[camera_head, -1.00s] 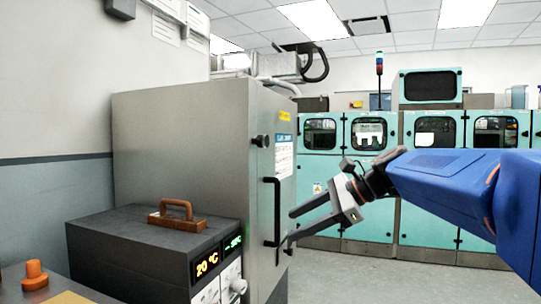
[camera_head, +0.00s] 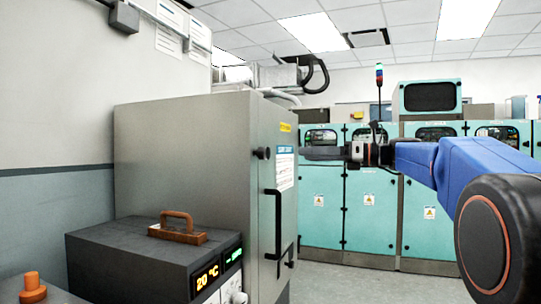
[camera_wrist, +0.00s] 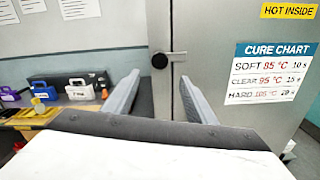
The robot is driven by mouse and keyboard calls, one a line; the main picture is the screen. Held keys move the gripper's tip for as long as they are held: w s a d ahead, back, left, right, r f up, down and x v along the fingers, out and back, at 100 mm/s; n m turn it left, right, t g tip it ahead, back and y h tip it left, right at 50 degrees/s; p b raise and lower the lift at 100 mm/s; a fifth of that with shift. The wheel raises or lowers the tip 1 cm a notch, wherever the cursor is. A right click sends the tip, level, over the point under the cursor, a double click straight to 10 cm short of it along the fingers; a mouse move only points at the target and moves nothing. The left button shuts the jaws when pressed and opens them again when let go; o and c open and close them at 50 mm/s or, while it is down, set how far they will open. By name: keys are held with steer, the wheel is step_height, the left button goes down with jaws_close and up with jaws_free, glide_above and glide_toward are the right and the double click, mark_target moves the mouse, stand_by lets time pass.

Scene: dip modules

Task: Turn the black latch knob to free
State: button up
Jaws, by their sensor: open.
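The black latch knob (camera_head: 262,153) sits at the upper edge of the grey oven's front, where the door meets the side. In the wrist view the knob (camera_wrist: 160,61) is a round black disc with a short bar, lying beyond and between my fingertips. My gripper (camera_head: 308,153) is level with the knob in the head view, apart from it and to its right. The two grey fingers are apart and empty in the wrist view (camera_wrist: 160,88). The oven door (camera_head: 284,220) looks closed and has a long black handle (camera_head: 278,225).
A dark control box (camera_head: 130,250) with a brown handle (camera_head: 176,227) stands beside the oven. A cure chart (camera_wrist: 274,72) and a yellow "HOT INSIDE" label (camera_wrist: 289,11) are on the door. Several cases stand on a bench (camera_wrist: 35,117) at the left. Teal cabinets (camera_head: 370,205) line the back.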

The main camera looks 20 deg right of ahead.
mark_target(268, 154)
steer(key=x, duration=1.3)
steer(key=shift+w+a, duration=0.1)
steer(key=shift+a, duration=0.1)
steer(key=shift+c, duration=0.2)
jaws_close()
